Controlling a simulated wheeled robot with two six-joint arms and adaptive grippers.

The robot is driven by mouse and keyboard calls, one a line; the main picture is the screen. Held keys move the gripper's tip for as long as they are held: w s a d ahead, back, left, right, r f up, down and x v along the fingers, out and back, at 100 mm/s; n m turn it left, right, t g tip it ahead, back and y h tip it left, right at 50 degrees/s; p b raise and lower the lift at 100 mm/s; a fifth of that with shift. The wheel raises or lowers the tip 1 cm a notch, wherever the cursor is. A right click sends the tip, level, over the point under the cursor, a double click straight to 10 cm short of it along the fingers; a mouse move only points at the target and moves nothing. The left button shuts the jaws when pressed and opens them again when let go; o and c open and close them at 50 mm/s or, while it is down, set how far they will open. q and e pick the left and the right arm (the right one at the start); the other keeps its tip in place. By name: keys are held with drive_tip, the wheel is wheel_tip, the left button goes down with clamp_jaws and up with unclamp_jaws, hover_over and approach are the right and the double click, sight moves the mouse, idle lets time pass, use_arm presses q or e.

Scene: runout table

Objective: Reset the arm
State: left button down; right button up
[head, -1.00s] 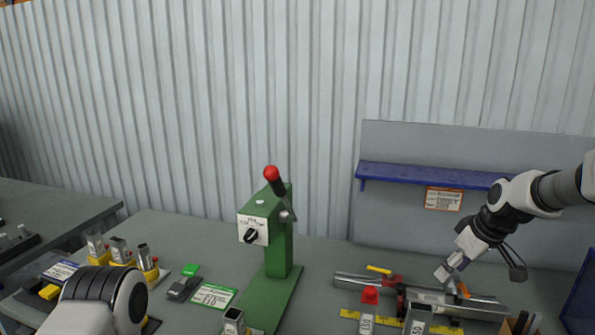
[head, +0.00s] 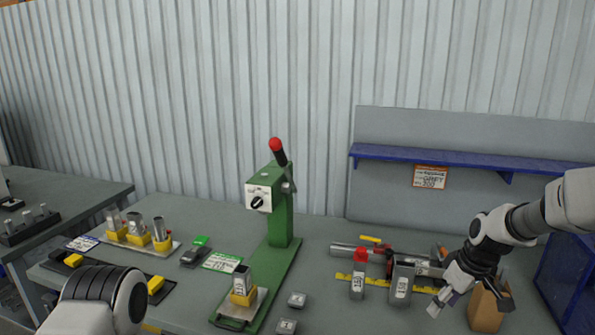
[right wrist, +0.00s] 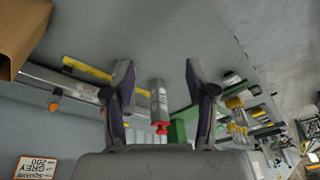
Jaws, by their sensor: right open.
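The green press (head: 281,215) stands upright mid-table, with a dial plate (head: 258,198) on its face. Its black lever arm (head: 280,156) points up, leaning slightly left, with a red knob (head: 275,144) at its end. A metal piece in a yellow holder (head: 243,288) stands on the press's base. My right gripper (head: 470,298) is open and empty, right of the press and apart from it, over the table's right part. In the right wrist view its two fingers (right wrist: 158,78) are spread, with a red-topped grey block (right wrist: 159,105) seen between them. My left gripper is out of view.
Metal bars with a red clamp (head: 385,254), a red-topped block (head: 358,278) and another labelled block (head: 402,283) lie near my right gripper. A cardboard box (head: 487,308) is beside it. A blue shelf (head: 440,158) is behind. Yellow holders (head: 137,236) stand at left.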

drive_tip(key=s+a+f+g+b, duration=0.3)
drive_tip(key=s+f, duration=0.7)
drive_tip(key=f, duration=0.4)
drive_tip(key=s+a+f+g+b, duration=0.2)
drive_tip(key=s+f, duration=0.8)
drive_tip(key=f, duration=0.4)
drive_tip(key=s+a+f+m+t+h+b, duration=0.1)
drive_tip(key=s+f+m, duration=0.2)
drive_tip(key=s, duration=0.5)
drive_tip(key=s+a+f+m+t+h+b, duration=0.1)
drive_tip(key=s+f+m+t, duration=0.1)
drive_tip(key=s, duration=0.7)
wheel_tip(320, 180, down, 2)
drive_tip(key=shift+s+f+m+b, duration=0.25)
drive_tip(key=shift+m+b, duration=0.1)
drive_tip(key=shift+m, duration=0.25)
drive_tip(key=shift+a, duration=0.1)
